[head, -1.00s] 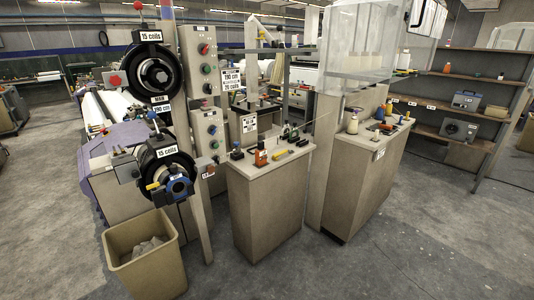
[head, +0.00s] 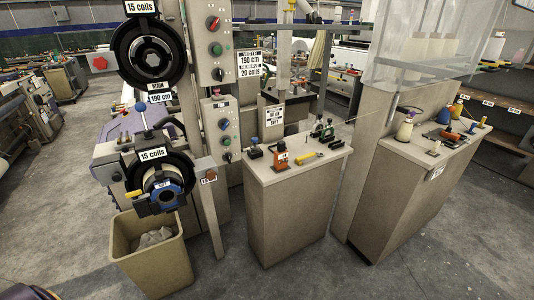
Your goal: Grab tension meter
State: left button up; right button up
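A small orange-red device (head: 280,155) stands upright near the left front of the middle cabinet's top (head: 290,172). It looks like a hand-held meter, but its markings are too small to read, so I cannot tell for sure that it is the tension meter. A yellow tool (head: 306,160) lies just right of it. Small dark clamp-like parts (head: 323,130) stand behind them. Neither of my grippers shows in the head view.
A tan bin (head: 152,262) stands on the floor at the left, below the black coil feeders (head: 150,55). A second cabinet (head: 390,200) at the right carries cones and small tools. The grey floor in front is clear.

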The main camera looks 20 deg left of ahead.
aim_at(281, 160)
jog(key=i+l+u, duration=0.2)
jog(key=i+u, duration=0.15)
jog(key=i+l+u, duration=0.75)
jog(key=i+j, duration=0.05)
